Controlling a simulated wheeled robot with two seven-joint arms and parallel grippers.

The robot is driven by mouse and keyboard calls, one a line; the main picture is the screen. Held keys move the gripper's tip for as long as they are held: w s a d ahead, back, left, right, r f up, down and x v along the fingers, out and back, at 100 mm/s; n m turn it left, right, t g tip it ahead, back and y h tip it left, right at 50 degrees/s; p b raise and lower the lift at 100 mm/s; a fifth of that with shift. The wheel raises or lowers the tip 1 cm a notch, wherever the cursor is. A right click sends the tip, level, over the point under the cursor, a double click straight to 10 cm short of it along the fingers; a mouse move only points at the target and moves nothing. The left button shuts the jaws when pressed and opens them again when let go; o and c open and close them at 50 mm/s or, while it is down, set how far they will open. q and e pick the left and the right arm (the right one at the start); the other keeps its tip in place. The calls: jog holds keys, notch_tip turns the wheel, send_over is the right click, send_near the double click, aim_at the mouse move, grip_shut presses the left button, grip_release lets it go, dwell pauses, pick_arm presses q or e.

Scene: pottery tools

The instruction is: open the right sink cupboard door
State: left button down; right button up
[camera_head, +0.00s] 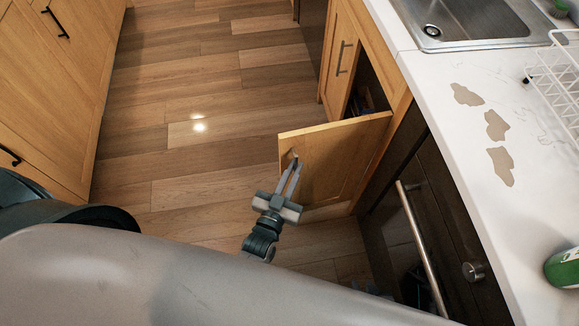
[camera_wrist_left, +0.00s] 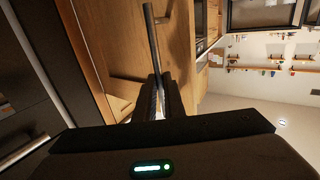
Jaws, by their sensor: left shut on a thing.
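The right sink cupboard door (camera_head: 345,150) is a wooden panel. It stands swung out over the floor, well away from the cabinet front, and the dark cupboard opening (camera_head: 368,88) shows behind it. My left gripper (camera_head: 293,168) is at the door's outer edge, on its near face. In the left wrist view the dark bar handle (camera_wrist_left: 150,40) runs down between the fingers of my left gripper (camera_wrist_left: 158,88), which are shut on it. In the head view the handle is mostly hidden by the fingers. My right gripper is not in view.
The left sink door (camera_head: 338,62) is closed. A dark appliance with a long bar handle (camera_head: 422,245) stands near the hinge side. The white counter (camera_head: 450,130) holds a sink (camera_head: 465,20) and a dish rack (camera_head: 560,75). Wooden floor (camera_head: 200,150) lies clear to the left.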

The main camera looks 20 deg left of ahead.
pick_arm(q)
jog(key=shift+w+d+r, duration=0.25)
jog(key=shift+d+r, duration=0.1)
jog(key=shift+d, duration=0.35)
pick_arm(e)
jog(key=shift+s+f, duration=0.1)
jog(key=shift+s, duration=0.05)
pick_arm(q)
jog(key=c, duration=1.8)
grip_release()
jog(key=shift+d, duration=0.15)
jog(key=shift+c, duration=0.2)
jog(key=shift+a+f, duration=0.2)
jog(key=shift+f, duration=0.05)
pick_arm(e)
jog(key=shift+d, duration=0.4)
pick_arm(q)
jog(key=shift+s, duration=0.15)
pick_arm(e)
jog(key=shift+f, duration=0.1)
